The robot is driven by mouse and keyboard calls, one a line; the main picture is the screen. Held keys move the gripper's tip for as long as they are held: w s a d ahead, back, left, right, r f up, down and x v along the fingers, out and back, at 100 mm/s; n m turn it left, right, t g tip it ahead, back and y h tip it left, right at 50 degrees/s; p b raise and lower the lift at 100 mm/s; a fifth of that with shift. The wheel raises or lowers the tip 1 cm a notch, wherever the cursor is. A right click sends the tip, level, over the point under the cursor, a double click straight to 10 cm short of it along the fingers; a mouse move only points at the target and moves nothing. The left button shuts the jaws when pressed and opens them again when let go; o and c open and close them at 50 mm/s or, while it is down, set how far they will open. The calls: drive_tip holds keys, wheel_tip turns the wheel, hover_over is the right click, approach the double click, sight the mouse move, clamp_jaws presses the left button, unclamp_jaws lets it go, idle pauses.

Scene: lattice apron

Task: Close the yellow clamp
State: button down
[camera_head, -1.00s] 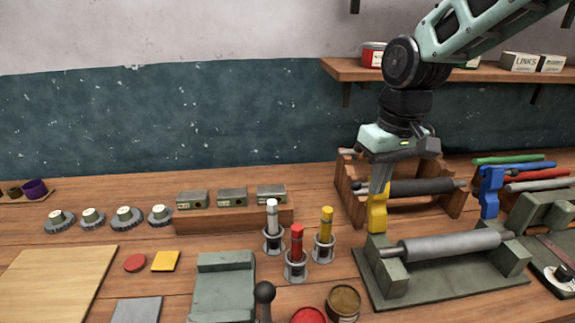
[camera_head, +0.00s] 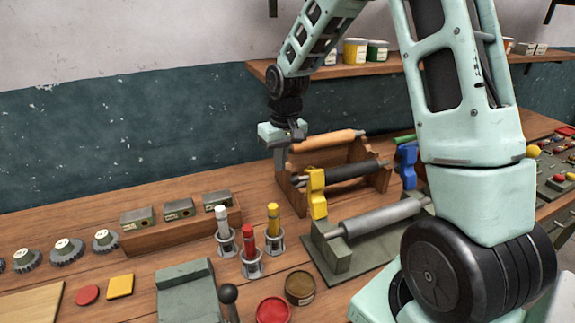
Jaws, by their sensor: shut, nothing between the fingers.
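The yellow clamp (camera_head: 317,194) stands upright at the left end of the black roller, just behind the base that bears the grey roller. I cannot tell from this view whether its lever is open or closed. My gripper (camera_head: 281,165) is shut and empty. It points down, above and to the left of the clamp, and looks apart from it. A blue clamp (camera_head: 406,165) stands farther right, partly hidden by my arm.
The wooden rack (camera_head: 375,160) holds an orange roller (camera_head: 328,141) and the black roller (camera_head: 352,170). The grey roller (camera_head: 382,217) lies in front. Red, white and yellow markers (camera_head: 273,218) stand in holders to the left. My arm hides much of the right side.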

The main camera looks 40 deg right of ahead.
drive_tip(key=shift+s+a+f+p, duration=0.15)
drive_tip(key=shift+s+p, duration=0.4)
drive_tip(key=shift+s, duration=0.4)
drive_tip(key=shift+s+f+p, duration=0.15)
drive_tip(key=shift+s+p, duration=0.35)
drive_tip(key=shift+s, duration=0.45)
drive_tip(key=shift+s+b, duration=0.1)
drive_tip(key=shift+b, duration=0.2)
